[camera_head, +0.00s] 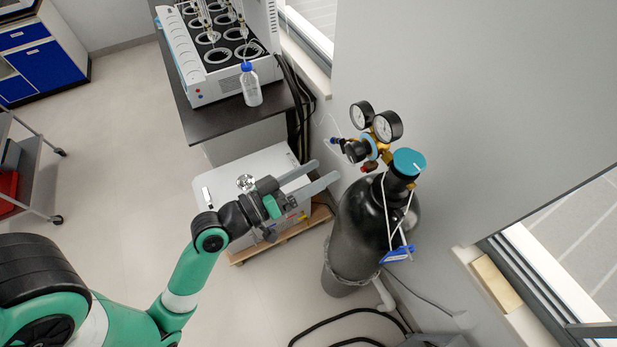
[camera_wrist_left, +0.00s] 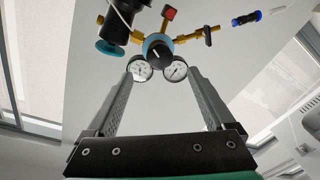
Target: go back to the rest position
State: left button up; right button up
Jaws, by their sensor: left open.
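My left gripper (camera_head: 318,176) is open and empty in the head view, with its two fingers apart and pointing right toward the gas cylinder. Its fingers also show in the left wrist view (camera_wrist_left: 155,82), one on each side of the two gauges in the picture. The black gas cylinder (camera_head: 362,225) stands upright against the wall. Its regulator (camera_head: 365,148) carries two round gauges (camera_head: 388,126) and a blue-green knob (camera_head: 409,162) sits at the cylinder top. The gripper appears apart from the cylinder. My right gripper is not in view.
A multi-position distiller (camera_head: 205,75) with a blue-capped bottle (camera_head: 250,85) stands on a dark bench (camera_head: 230,118). A white box-shaped unit (camera_head: 225,180) sits low beneath my left gripper. A cart (camera_head: 35,165) and blue cabinet (camera_head: 45,60) are at left; open floor lies between.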

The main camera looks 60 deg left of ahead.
pick_arm(q)
jog(key=shift+s+d, duration=0.1)
jog(key=shift+s, duration=1)
jog(key=w+d+r+m+t+h+p, duration=0.2)
jog(key=d+r+m+p, duration=0.1)
jog(key=r, duration=0.7)
jog(key=w+d+r+m+t+h+p, duration=0.1)
jog(key=w+d+r+m+h+p, duration=0.2)
jog(key=r, duration=0.7)
jog(key=w+d+r+m+t+h+p, duration=0.2)
jog(key=d+r, duration=0.2)
jog(key=r, duration=0.6)
notch_tip(320, 180, up, 22)
jog(key=s+t+y+p, duration=0.2)
jog(key=t+y+p, duration=0.1)
jog(key=t+y, duration=0.1)
jog(key=shift+d+y, duration=0.25)
jog(key=shift+y, duration=0.05)
jog(key=shift+s, duration=0.1)
